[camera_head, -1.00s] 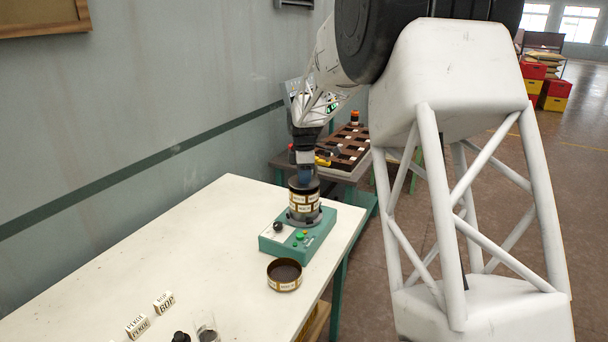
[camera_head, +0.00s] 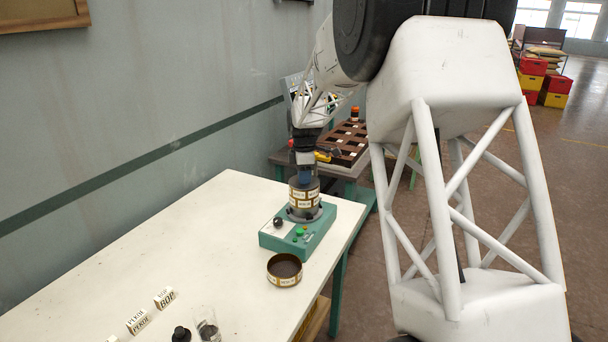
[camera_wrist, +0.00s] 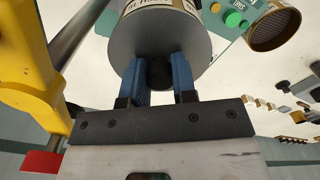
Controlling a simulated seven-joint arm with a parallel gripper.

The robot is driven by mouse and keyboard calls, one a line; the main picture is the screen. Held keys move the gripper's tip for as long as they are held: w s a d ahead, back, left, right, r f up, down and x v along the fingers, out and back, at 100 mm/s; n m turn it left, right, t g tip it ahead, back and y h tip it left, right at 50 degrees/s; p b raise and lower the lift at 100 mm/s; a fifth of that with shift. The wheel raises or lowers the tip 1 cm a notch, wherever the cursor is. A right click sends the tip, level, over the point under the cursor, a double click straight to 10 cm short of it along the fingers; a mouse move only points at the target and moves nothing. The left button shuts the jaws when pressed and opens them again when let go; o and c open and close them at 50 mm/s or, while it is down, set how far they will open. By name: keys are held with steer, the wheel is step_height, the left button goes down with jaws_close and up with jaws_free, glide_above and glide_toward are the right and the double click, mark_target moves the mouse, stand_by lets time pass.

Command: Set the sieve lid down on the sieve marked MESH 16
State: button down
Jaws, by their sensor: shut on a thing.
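My gripper (camera_wrist: 158,70) has blue fingers shut on the dark knob of the grey round sieve lid (camera_wrist: 158,38) in the wrist view. In the head view my gripper (camera_head: 304,178) is upright over the sieve stack (camera_head: 305,197), which has cream labels and stands on the green shaker base (camera_head: 290,240). The lid is at the top of the stack; whether it rests fully or hovers slightly is unclear. The stack's label text is too small to read surely. A separate open sieve (camera_head: 285,282) stands on the table, and it also shows in the wrist view (camera_wrist: 272,30).
The white table (camera_head: 180,250) has clear room left of the shaker. Label blocks (camera_head: 139,321), a black knobbed item (camera_head: 181,334) and a glass jar (camera_head: 208,331) are at its front. A dark compartment tray (camera_head: 345,143) is on a bench behind.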

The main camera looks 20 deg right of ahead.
steer(key=shift+f, duration=0.1)
steer(key=c, duration=0.8)
jaws_free()
steer(key=shift+c, duration=0.2)
steer(key=shift+r, duration=3.9)
